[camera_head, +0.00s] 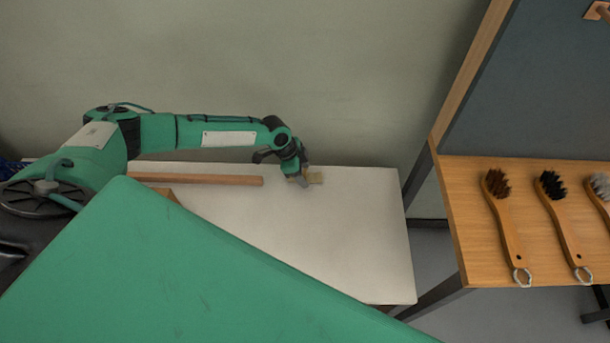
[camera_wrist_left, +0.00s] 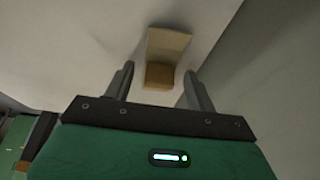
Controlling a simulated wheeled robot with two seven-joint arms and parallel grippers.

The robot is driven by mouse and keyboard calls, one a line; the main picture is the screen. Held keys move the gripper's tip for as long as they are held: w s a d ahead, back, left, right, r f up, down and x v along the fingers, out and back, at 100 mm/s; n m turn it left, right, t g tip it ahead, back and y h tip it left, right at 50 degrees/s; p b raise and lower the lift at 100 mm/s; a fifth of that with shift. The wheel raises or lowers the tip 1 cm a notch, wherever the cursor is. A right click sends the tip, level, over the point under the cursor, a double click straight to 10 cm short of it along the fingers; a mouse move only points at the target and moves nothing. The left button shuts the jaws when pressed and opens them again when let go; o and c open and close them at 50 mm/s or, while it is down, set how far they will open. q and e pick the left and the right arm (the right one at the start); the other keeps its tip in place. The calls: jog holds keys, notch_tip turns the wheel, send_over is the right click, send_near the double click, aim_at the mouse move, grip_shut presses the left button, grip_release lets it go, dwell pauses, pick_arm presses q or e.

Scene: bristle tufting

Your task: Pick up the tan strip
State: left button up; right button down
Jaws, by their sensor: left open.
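The tan strip (camera_head: 315,178) lies on the white table near its back edge, partly hidden by my left gripper (camera_head: 303,181). In the left wrist view the strip (camera_wrist_left: 165,45) is a short tan piece with a darker near end. My left gripper (camera_wrist_left: 157,88) is open there, with one finger on each side of the strip's near end and a visible gap on both sides. The strip's far part extends beyond the fingertips. My right gripper is not in view.
A long wooden bar (camera_head: 200,179) lies on the white table (camera_head: 370,230), left of the gripper. The table's right part is clear. A wooden bench (camera_head: 480,235) at the right holds a brown brush (camera_head: 506,222), a black brush (camera_head: 565,228) and a grey brush (camera_head: 601,188).

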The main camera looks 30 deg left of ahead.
pick_arm(q)
jog(key=c, duration=0.9)
jog(key=shift+c, duration=0.2)
jog(key=shift+r, duration=0.15)
